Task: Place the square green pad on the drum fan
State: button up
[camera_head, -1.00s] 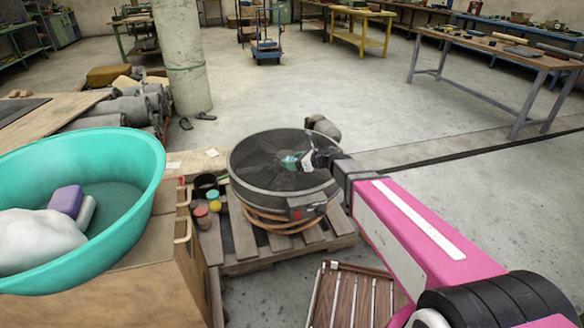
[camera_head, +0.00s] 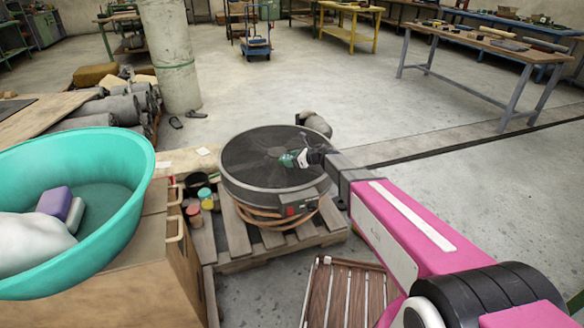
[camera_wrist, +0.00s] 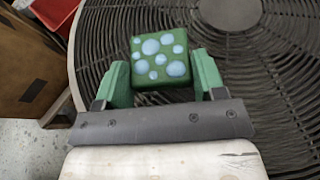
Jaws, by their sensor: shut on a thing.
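The drum fan (camera_head: 242,163) lies flat on a wooden pallet, its round dark grille facing up. In the wrist view the grille (camera_wrist: 285,95) fills most of the background. The square green pad (camera_wrist: 160,58), with light blue spots, is between the green fingers of my gripper (camera_wrist: 164,78). My gripper is shut on it. In the head view my gripper (camera_head: 290,160) is over the grille, near its middle. The pad is too small to make out there. I cannot tell how far the pad is above the grille.
A teal basin (camera_head: 125,215) with a purple block stands on a cardboard box (camera_head: 165,255) at left. Small colored jars (camera_head: 205,198) sit beside the fan. A slatted wooden piece (camera_head: 345,295) is in front. Open floor lies beyond the fan.

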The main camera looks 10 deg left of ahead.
aim_at(292, 171)
jog(key=shift+f, duration=2.05)
jog(key=shift+f, duration=0.3)
